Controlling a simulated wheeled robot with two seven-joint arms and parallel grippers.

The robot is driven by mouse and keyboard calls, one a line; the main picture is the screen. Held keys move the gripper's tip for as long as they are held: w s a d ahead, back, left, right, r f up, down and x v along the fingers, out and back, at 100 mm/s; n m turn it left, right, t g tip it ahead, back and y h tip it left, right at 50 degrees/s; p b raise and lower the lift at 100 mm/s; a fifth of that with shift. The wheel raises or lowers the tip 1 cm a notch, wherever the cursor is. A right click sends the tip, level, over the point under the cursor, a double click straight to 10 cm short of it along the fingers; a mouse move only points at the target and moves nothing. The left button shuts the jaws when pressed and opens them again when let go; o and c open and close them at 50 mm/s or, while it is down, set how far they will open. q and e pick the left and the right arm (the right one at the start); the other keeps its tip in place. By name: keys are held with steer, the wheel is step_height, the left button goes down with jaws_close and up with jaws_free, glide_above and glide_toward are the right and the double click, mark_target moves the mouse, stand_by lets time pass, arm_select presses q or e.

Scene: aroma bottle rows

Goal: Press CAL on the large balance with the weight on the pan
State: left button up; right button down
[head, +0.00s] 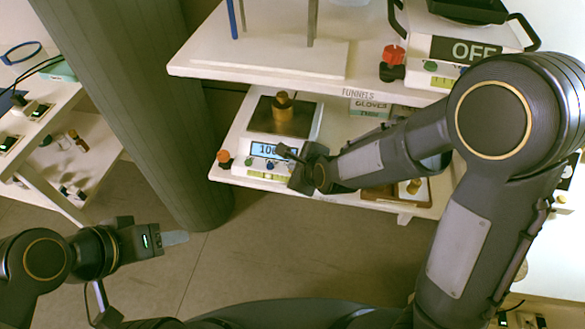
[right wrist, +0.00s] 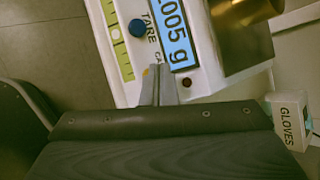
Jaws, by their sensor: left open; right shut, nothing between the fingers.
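The balance (head: 257,138) stands on the lower shelf with a brass weight (head: 290,118) upright on its pan. Its lit blue display (head: 266,151) begins with "10"; in the right wrist view the display (right wrist: 176,35) ends in "005 g". A blue button (right wrist: 137,28) lies beside the word TARE. The CAL label (right wrist: 158,60) is partly covered by the fingertips, and its button is hidden. My right gripper (right wrist: 158,86) is shut and empty, with its tips over the front panel at CAL; contact cannot be told. My left gripper (head: 176,238) is open and empty, away from the shelves.
The upper shelf (head: 240,68) overhangs behind the balance and carries a device reading OFF (head: 474,50). An orange-topped bottle (head: 224,158) stands left of the balance. A gloves box (head: 370,105) is to its right. A grey column (head: 140,110) rises at left.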

steer(key=shift+r+p, duration=0.65)
steer(key=shift+r, duration=0.1)
step_height(320, 180, up, 5)
steer(key=p, duration=0.4)
stand_by(0.9)
